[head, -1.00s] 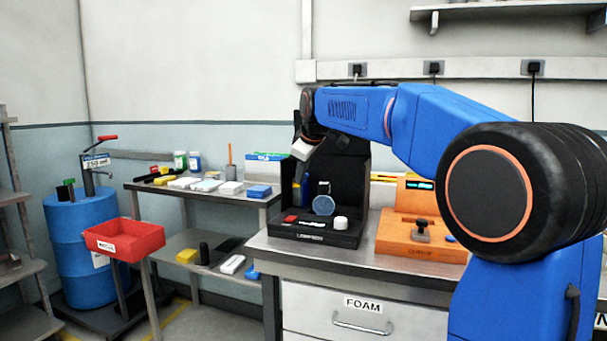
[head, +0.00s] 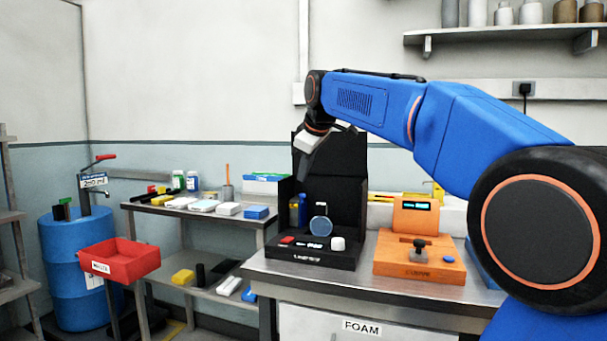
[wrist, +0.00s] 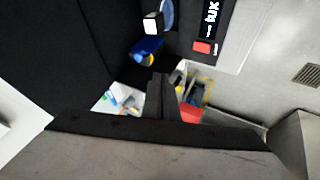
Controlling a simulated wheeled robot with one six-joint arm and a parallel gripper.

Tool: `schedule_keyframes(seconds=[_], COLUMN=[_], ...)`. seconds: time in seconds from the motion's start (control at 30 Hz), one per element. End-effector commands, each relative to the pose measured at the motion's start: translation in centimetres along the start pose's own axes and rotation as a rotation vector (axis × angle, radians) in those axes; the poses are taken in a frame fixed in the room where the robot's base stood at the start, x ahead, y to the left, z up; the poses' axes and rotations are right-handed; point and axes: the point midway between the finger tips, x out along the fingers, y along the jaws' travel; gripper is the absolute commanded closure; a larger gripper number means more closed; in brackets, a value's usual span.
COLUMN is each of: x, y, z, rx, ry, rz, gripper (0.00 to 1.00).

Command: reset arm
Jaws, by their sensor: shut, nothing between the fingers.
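My blue arm reaches in from the right in the head view, bent down at the wrist. My gripper (head: 306,146) hangs above the black station on the steel bench, in front of its tall black back panel. In the wrist view the two dark fingers of my gripper (wrist: 161,95) are together, with nothing seen between them. The black station (head: 318,254) holds a round blue disc (head: 319,228), a white knob (head: 338,243) and a red button (head: 287,240).
An orange station (head: 418,268) with a lit display stands right of the black one. To the left are a cart (head: 190,211) with boxes and bottles, a red bin (head: 120,259) and a blue drum (head: 75,250). A shelf (head: 490,36) hangs at upper right.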

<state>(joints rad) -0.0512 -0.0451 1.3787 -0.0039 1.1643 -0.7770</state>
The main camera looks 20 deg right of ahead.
Motion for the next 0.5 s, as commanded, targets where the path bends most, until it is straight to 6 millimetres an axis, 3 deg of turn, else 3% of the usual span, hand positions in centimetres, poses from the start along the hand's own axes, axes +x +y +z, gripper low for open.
schedule_keyframes(seconds=[0.27,0.37,0.5], x=[-0.1,-0.5,-1.0], y=[-0.4,-1.7,-5.2], z=[0.5,2.0,5.9], rx=[0.01,0.043,0.127], ry=[-0.002,-0.01,-0.03], rz=[-0.001,-0.007,-0.021], gripper=[1.0,1.0,1.0])
